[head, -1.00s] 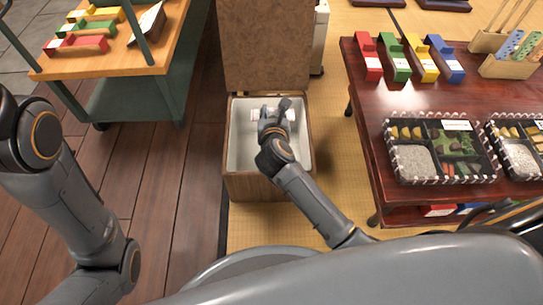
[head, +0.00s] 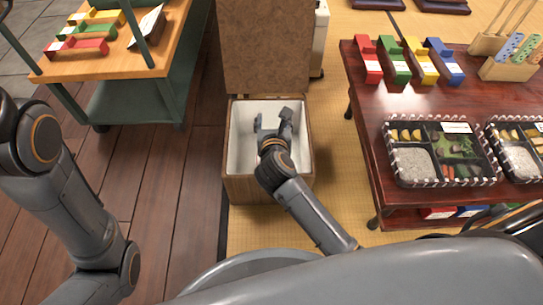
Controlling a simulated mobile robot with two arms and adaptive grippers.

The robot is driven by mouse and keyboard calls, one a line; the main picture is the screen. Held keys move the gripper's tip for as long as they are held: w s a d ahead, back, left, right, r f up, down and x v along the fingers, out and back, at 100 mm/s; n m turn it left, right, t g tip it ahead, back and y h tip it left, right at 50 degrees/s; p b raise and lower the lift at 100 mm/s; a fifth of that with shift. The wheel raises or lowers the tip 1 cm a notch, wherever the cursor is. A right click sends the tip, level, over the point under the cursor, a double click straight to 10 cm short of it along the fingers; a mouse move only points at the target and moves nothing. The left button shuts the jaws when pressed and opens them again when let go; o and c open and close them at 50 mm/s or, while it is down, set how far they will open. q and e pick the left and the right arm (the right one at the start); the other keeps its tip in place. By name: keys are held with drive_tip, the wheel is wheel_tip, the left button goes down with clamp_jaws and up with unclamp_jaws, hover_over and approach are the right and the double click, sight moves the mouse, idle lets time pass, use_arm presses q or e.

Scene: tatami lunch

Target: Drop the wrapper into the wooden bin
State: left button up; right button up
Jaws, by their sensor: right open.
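The wooden bin (head: 242,188) stands in the middle of the head view, with its brown lid raised at the back and a pale inside. My right gripper (head: 272,120) is over the bin's opening, with its two fingers apart and nothing visible between them. I cannot clearly make out the wrapper; my right gripper and wrist hide part of the bin's inside. My left arm shows at the left edge, but its gripper is out of the picture.
A dark red table (head: 388,125) with lunch boxes (head: 392,166) and coloured wooden blocks is on the right. A green-framed cart (head: 150,108) with a wooden top stands at upper left. Floor is clear between cart and bin.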

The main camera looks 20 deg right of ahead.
drive_tip(key=v, duration=0.8)
drive_tip(key=shift+s, duration=0.2)
drive_tip(key=shift+r, duration=0.1)
